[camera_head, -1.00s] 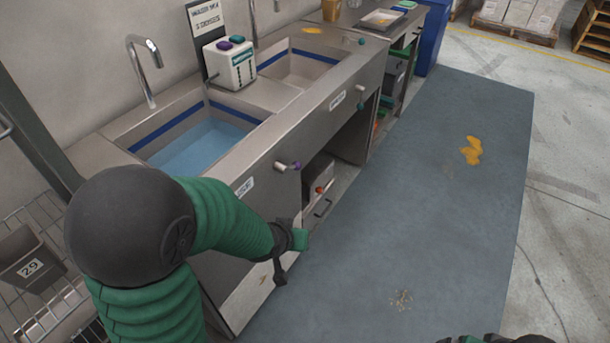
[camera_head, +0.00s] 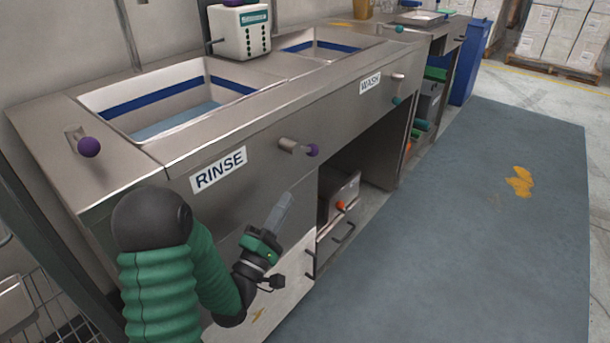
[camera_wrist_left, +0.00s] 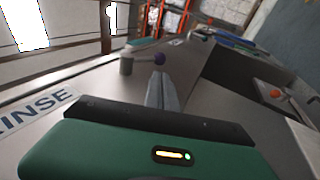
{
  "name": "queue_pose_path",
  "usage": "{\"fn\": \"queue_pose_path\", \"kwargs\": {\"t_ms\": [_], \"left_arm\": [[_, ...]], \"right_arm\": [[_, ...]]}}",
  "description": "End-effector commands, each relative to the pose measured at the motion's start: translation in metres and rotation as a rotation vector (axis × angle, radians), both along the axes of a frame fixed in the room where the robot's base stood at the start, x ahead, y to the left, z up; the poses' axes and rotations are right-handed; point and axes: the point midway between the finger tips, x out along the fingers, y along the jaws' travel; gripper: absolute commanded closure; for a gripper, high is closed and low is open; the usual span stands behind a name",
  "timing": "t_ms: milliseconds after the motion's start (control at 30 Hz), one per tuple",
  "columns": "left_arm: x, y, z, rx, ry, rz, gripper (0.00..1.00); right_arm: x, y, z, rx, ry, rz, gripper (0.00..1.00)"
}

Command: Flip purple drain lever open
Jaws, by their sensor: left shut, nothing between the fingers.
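The purple-knobbed drain lever (camera_head: 312,150) sticks out of the steel front panel, to the right of the RINSE label. It points to the right in the head view. My left gripper (camera_head: 284,200) is shut and empty, fingers pointing up, below and slightly left of the knob and apart from it. In the left wrist view the purple knob (camera_wrist_left: 159,59) shows just beyond my shut fingertips (camera_wrist_left: 160,76). The rinse basin (camera_head: 170,88) above holds bluish water; its drain is hidden. My right gripper is out of view.
Another purple knob (camera_head: 89,147) sits at the counter's left end. A teal-knobbed lever (camera_head: 397,100) is below the WASH label. A grey box with a red knob (camera_head: 341,206) stands under the counter. The blue-grey mat (camera_head: 470,230) in front is largely clear.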

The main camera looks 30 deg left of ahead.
Motion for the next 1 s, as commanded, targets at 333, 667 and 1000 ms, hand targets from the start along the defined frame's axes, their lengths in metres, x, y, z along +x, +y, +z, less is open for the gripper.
{"fn": "queue_pose_path", "kwargs": {"t_ms": [333, 667, 1000], "left_arm": [[0.069, 0.008, 0.028, 0.002, -0.003, 0.001, 1.0], [0.099, 0.011, 0.044, -0.001, 0.002, 0.003, 1.0], [0.101, 0.011, 0.042, -0.003, -0.015, 0.002, 1.0]], "right_arm": [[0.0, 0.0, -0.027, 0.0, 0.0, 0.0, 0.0], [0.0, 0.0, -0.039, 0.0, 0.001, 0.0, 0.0], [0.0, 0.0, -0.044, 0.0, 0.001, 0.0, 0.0]]}}
